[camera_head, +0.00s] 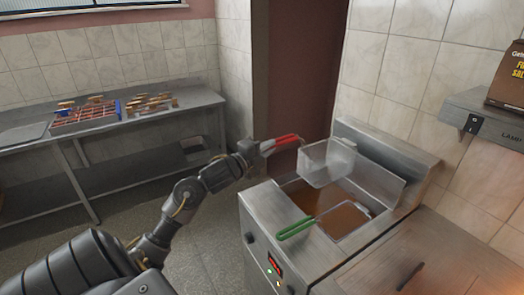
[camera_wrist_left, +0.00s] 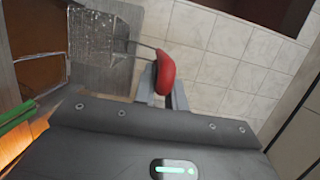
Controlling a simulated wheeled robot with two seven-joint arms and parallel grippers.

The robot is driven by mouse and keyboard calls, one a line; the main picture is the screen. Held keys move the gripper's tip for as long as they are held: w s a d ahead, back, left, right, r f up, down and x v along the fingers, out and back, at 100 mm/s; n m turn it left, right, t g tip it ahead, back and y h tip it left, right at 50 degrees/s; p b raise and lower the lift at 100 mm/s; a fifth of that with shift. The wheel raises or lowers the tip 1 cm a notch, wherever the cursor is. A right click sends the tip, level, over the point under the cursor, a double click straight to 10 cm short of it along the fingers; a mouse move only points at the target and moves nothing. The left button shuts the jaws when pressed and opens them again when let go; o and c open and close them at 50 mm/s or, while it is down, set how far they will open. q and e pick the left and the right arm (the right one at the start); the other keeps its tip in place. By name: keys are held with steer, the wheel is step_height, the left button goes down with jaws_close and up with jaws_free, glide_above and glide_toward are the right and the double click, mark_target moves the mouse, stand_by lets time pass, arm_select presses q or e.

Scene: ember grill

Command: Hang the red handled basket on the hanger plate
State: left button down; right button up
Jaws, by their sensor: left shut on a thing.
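The red handled basket (camera_head: 325,163) is a wire basket held above the far side of the fryer. Its red handle (camera_head: 281,143) points left toward my left gripper (camera_head: 262,150), which is shut on it. In the left wrist view the red handle (camera_wrist_left: 165,72) sits at the jaws and the mesh basket (camera_wrist_left: 100,48) extends to the left. The hanger plate (camera_head: 376,168) is the raised metal back of the fryer, just right of and behind the basket. I cannot tell whether the basket touches it. My right gripper is not in view.
The fryer (camera_head: 262,215) holds brown oil and a second basket with a green handle (camera_head: 296,228). A steel table (camera_head: 200,97) with a red rack of food (camera_head: 85,118) stands at the back left. A shelf with a bag (camera_head: 508,75) is at right.

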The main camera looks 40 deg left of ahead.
arm_select(q)
steer(key=shift+w+d+r, duration=0.1)
steer(key=shift+w+d, duration=0.05)
steer(key=shift+w, duration=0.4)
steer(key=shift+w+d, duration=0.1)
steer(key=shift+w, duration=0.45)
steer(key=shift+w+f+b, duration=0.1)
steer(key=shift+f+b, duration=1.5)
steer(key=shift+b, duration=0.05)
steer(key=shift+f+b, duration=0.55)
steer(key=shift+f, duration=0.1)
steer(key=c, duration=1.4)
jaws_free()
steer(key=shift+o, duration=0.2)
steer(key=shift+f, duration=0.1)
steer(key=s+b, duration=0.2)
steer(key=s, duration=0.9)
